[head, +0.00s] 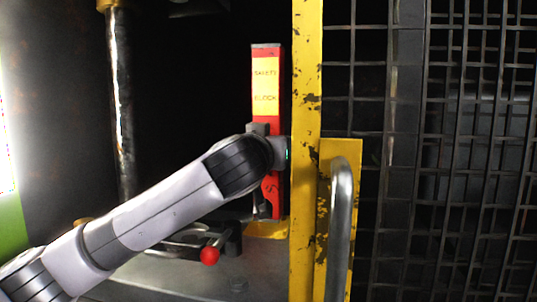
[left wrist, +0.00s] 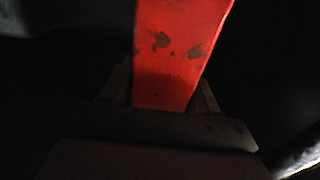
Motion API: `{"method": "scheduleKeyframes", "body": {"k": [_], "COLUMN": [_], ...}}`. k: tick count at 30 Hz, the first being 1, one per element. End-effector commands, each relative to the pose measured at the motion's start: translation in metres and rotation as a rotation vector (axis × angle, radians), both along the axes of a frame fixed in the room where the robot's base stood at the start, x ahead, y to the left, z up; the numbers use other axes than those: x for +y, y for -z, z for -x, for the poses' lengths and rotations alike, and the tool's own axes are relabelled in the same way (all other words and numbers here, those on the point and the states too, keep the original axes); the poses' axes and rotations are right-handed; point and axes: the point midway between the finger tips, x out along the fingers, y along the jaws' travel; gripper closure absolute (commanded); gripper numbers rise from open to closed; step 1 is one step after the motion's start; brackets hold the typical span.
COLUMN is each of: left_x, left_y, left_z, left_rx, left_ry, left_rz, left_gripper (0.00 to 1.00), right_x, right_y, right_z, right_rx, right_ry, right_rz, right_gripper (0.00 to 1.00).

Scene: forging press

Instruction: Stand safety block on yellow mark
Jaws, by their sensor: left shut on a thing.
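The safety block (head: 266,80) is a tall red bar with a yellow label and stands about upright inside the press. My left gripper (head: 264,130) is shut on its middle. In the left wrist view the block's worn red face (left wrist: 180,50) lies between the fingers of my left gripper (left wrist: 168,92). The yellow mark (head: 262,232) shows at the block's lower end. I cannot tell whether the block touches it. My wrist and forearm hide part of the block. My right gripper is not in view.
A chipped yellow post (head: 305,110) stands just right of the block, with a grey handle (head: 341,225) and a dark mesh guard (head: 465,120) beyond. A lever with a red knob (head: 210,255) lies below my forearm. A shiny column (head: 121,110) stands at left.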

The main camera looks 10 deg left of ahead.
Motion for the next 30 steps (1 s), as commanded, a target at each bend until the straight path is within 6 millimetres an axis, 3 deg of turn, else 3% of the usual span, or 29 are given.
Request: {"method": "scheduleKeyframes", "body": {"k": [6, 17, 18, 20, 30], "left_x": [0.001, 0.000, 0.000, 0.000, 0.001], "left_y": [0.014, 0.018, 0.022, 0.021, 0.019], "left_z": [0.001, 0.001, 0.000, 0.000, 0.000], "left_rx": [-0.011, -0.011, -0.001, -0.001, -0.001], "left_ry": [0.001, 0.001, -0.001, -0.001, -0.001], "left_rz": [0.002, 0.002, 0.000, 0.000, 0.000], "left_gripper": [1.00, 1.00, 0.34, 0.15, 0.15], "right_x": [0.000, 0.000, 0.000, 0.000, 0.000], "right_y": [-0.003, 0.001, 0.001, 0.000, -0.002], "right_z": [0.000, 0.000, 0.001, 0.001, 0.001], "right_rx": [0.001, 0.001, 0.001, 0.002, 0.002], "right_ry": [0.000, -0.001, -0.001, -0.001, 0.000], "right_rz": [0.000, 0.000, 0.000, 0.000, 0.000], "right_gripper": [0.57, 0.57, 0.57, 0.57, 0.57]}}
